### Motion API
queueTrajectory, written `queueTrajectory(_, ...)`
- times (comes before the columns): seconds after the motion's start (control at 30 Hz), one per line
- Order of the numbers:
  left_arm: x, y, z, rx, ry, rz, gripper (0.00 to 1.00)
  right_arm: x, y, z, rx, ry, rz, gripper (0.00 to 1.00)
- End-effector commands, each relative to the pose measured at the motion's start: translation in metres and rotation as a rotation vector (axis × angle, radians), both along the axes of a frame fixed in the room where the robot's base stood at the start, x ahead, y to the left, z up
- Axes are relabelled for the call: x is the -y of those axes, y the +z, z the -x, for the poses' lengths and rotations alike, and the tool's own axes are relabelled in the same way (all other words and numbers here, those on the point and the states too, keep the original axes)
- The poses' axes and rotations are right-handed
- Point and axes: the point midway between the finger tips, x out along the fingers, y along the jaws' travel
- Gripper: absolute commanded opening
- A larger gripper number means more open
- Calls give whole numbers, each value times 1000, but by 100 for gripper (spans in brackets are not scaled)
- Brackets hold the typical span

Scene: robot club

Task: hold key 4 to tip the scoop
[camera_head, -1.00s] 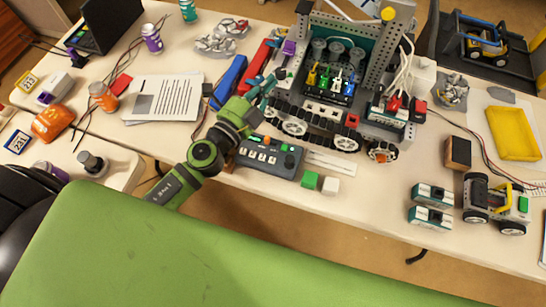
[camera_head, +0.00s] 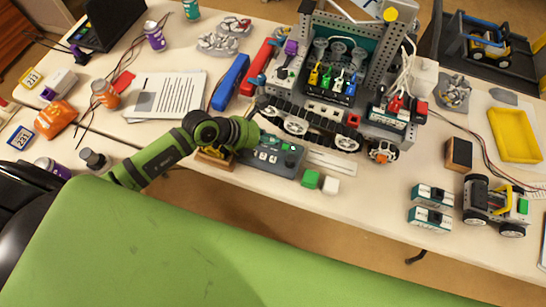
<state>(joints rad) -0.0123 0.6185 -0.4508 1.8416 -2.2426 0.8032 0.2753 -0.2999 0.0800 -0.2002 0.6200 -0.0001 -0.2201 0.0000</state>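A dark grey control box (camera_head: 287,168) with a row of small pale keys, a green light and a dark knob lies at the table's front edge. My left gripper (camera_head: 252,137) is over the left end of this box and covers part of it. Its fingertips are hidden, so I cannot tell whether it is open or touching a key. The key numbers are too small to read. A large tracked machine (camera_head: 318,118) stands behind the box. I cannot make out which part of it is the scoop. My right gripper is not in view.
A green block (camera_head: 311,179) and a white block (camera_head: 330,185) lie right of the control box. A blue bar (camera_head: 230,82) and a red bar (camera_head: 257,67) lie behind my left arm. Printed papers (camera_head: 168,95) lie to the left. The front table edge is close.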

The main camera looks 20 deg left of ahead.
Motion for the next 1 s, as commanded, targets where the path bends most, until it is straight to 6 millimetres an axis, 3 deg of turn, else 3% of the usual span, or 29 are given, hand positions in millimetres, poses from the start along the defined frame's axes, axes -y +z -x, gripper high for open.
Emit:
queueTrajectory(0.27,0,-8,0,0,0,2,0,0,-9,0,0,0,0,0)
queueTrajectory(0.73,0,-68,0,1,1,3,0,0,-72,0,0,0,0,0)
queueTrajectory(1.0,1,-88,0,2,1,4,0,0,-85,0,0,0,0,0)
